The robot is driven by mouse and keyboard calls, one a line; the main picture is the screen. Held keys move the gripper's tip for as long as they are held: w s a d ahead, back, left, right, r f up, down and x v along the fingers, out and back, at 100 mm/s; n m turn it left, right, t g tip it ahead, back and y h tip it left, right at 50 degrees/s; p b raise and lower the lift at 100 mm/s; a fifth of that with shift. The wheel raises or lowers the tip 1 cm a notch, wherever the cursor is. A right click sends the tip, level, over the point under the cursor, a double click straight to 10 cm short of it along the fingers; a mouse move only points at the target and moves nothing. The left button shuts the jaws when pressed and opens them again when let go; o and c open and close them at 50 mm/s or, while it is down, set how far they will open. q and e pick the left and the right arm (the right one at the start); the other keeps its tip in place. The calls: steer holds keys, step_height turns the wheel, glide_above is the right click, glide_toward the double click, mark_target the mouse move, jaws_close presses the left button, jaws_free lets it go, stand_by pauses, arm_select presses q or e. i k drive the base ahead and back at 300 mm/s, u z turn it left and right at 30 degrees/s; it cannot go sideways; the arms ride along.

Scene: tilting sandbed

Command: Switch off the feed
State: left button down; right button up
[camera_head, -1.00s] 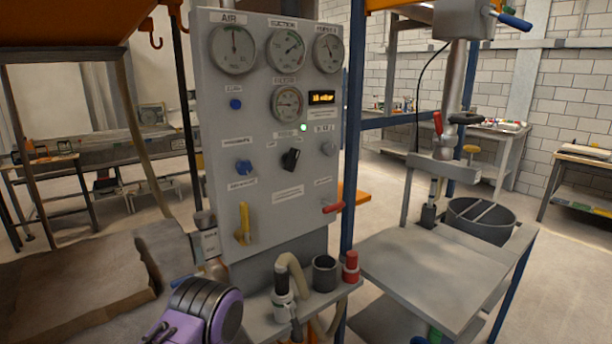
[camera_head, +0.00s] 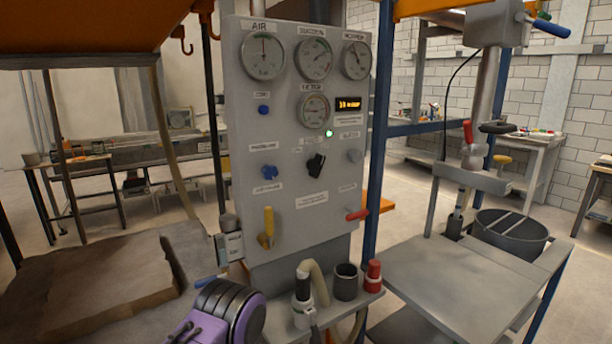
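A grey control panel (camera_head: 235,100) stands upright in the middle of the view. A black rotary knob (camera_head: 316,163) sits at its centre, below a lit green lamp (camera_head: 329,133) and a small amber-lit display (camera_head: 348,104). A blue knob (camera_head: 263,172), a yellow lever (camera_head: 267,226), a red lever (camera_head: 357,215) and a grey knob (camera_head: 354,156) are also on the panel. The small labels are too blurred to tell which control is the feed. A purple and black part of my arm shows at the bottom; neither gripper is in view.
A small shelf below the panel holds a hose nozzle (camera_head: 303,303), a dark cup (camera_head: 346,281) and a red-capped item (camera_head: 373,276). A sand bed (camera_head: 90,280) lies at left. A grey bench (camera_head: 460,290) stands at right, past a blue post (camera_head: 379,130).

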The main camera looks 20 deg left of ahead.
mark_target(315, 166)
steer(key=k, duration=0.5)
steer(key=z, duration=1.2)
steer(key=i, duration=1.15)
steer(key=u, duration=1.95)
